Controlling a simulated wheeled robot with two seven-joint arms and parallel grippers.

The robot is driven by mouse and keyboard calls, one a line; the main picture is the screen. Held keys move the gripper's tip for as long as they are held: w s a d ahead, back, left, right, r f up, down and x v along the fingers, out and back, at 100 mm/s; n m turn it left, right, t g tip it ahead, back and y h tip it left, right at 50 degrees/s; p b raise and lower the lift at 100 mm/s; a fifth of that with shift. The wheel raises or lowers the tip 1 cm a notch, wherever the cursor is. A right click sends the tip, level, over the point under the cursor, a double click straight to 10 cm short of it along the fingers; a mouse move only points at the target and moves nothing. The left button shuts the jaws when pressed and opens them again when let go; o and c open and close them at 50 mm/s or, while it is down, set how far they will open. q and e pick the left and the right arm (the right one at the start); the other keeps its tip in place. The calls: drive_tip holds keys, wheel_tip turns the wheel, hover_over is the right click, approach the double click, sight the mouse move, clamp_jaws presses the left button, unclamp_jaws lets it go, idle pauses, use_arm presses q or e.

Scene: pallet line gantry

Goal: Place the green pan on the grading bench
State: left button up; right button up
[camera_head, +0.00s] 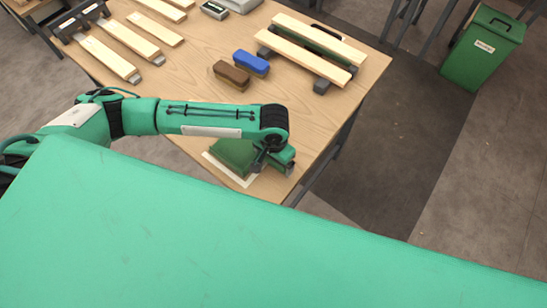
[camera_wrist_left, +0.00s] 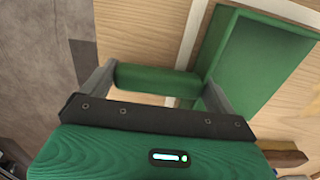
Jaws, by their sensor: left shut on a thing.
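The green pan (camera_head: 232,152) is at the near right corner of the wooden bench (camera_head: 195,75), over a white-edged rectangle (camera_head: 228,171). My left gripper (camera_head: 272,160) is at the pan's right side, and its arm hides part of the pan. In the left wrist view, the pan's flat tray (camera_wrist_left: 262,55) is at the upper right. Its thick green handle (camera_wrist_left: 155,78) lies between the two fingers of my left gripper (camera_wrist_left: 158,85), which is shut on it. I cannot tell whether the pan touches the bench top. My right gripper is not in view.
A brown brush (camera_head: 231,75) and a blue brush (camera_head: 251,64) lie mid-bench. Pale wooden slats (camera_head: 107,58) lie at the left, and a slatted piece (camera_head: 312,50) stands at the back right. A green bin (camera_head: 484,50) stands on the floor at the far right.

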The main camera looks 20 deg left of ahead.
use_arm(q)
drive_tip(key=shift+f, duration=0.15)
drive_tip(key=o, duration=1)
drive_tip(key=shift+o, duration=0.2)
wheel_tip(320, 180, up, 11)
drive_tip(key=shift+f+b, duration=0.1)
drive_tip(key=shift+b, duration=0.9)
drive_tip(key=shift+r, duration=0.7)
drive_tip(key=shift+s+f, duration=0.1)
